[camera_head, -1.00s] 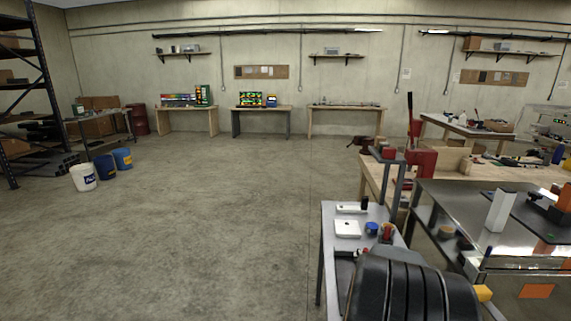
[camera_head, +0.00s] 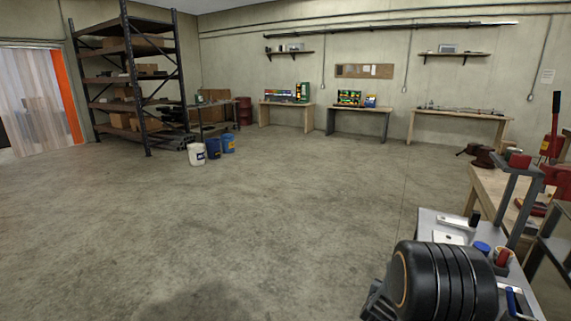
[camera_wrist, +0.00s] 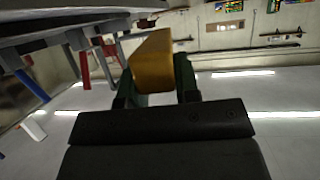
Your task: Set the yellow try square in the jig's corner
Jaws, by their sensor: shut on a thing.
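In the wrist view my gripper (camera_wrist: 154,78) is shut on the yellow try square (camera_wrist: 152,58). Only a broad orange-yellow part of the square shows, between the two dark green fingers and reaching past their tips. In the head view my black arm (camera_head: 440,280) fills the lower right, and neither the gripper nor the square shows there. I cannot make out the jig in either current view.
A grey cart (camera_head: 432,222) with small items stands beside my arm at the lower right. A wooden bench (camera_head: 490,186) is behind it. Several buckets (camera_head: 213,150) stand near a dark shelf rack (camera_head: 135,80) at the left. The concrete floor (camera_head: 250,220) between is clear.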

